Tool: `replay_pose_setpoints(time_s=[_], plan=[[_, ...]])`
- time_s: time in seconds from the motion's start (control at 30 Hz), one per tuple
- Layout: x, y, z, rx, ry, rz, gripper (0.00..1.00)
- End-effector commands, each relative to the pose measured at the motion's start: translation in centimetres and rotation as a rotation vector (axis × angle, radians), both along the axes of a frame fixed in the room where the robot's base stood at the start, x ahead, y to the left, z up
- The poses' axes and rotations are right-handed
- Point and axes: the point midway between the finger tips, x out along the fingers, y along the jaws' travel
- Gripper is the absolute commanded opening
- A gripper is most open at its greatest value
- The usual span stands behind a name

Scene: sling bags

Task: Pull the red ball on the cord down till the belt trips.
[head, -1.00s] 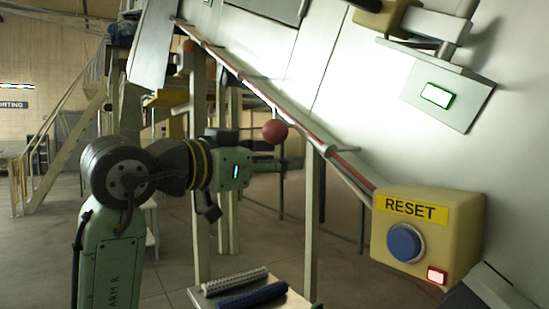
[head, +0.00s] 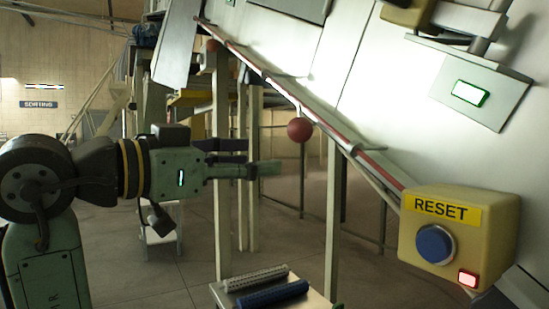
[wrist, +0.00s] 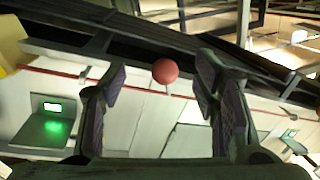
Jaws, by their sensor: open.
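The red ball (head: 300,130) hangs on a short stem below the red cord (head: 262,70), which slants along the side of the pale belt housing. My gripper (head: 265,160) is open and empty, to the left of the ball and a little lower in the head view. I cannot tell the exact distance from fingertips to ball.
A yellow RESET box (head: 460,238) with a blue button (head: 436,244) and a lit red lamp (head: 467,279) is at the lower right. A green lamp (head: 470,94) glows above. A small table (head: 318,300) holds two ribbed rolls.

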Motion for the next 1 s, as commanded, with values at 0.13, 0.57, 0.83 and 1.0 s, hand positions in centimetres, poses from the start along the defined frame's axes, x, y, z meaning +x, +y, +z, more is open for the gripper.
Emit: replay_pose_setpoints(time_s=[0.13, 0.57, 0.83, 1.0], plan=[[-1.0, 1.0, 0.0, -0.001, -0.001, 0.001, 0.55], [-0.9, 1.7, 0.1, -0.024, -0.017, 0.021, 0.55], [0.2, 14.0, 1.4, -0.397, -0.393, 0.443, 0.55], [-6.9, 24.5, -0.6, -0.549, -0.792, 0.859, 0.55]])
